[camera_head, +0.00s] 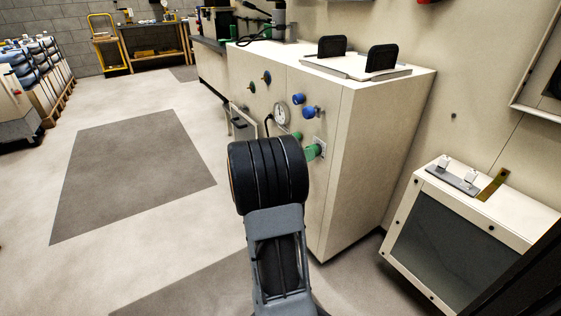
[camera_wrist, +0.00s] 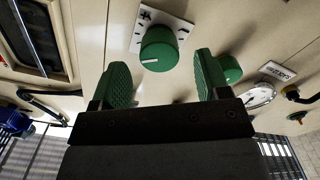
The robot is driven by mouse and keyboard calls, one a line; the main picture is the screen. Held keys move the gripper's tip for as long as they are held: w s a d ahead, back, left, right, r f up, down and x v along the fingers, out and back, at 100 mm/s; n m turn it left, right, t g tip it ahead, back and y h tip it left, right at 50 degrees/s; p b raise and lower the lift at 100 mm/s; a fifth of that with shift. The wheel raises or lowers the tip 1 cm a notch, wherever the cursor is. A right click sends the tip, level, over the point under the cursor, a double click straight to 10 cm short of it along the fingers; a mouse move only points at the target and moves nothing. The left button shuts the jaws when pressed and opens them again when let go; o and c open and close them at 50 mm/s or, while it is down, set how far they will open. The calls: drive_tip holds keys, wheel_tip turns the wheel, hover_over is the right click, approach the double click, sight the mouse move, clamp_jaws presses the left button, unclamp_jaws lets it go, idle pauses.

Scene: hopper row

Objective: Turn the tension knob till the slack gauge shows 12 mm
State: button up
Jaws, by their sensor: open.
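My gripper (camera_wrist: 163,72) is open in the wrist view, with a green pad on each finger. A round green knob (camera_wrist: 158,46) with a white pointer mark shows between and just beyond the fingertips; contact is not seen. It sits on a white plate with dark tick marks. A second green knob (camera_wrist: 231,70) is beside the right finger. I cannot read which knob is the tension knob. A round white gauge (camera_wrist: 258,96) is farther right, also on the cabinet front in the head view (camera_head: 281,114); its reading is too small.
The cream cabinet (camera_head: 343,135) also carries blue knobs (camera_head: 298,98) close to the gauge. Black upright plates (camera_head: 332,46) stand on its top. A slanted cream box (camera_head: 471,232) is at the right. The floor at left is open.

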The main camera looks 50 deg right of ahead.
drive_tip(key=p+v, duration=0.2)
drive_tip(key=v, duration=0.9)
drive_tip(key=shift+w+a+r, duration=0.1)
idle(0.4)
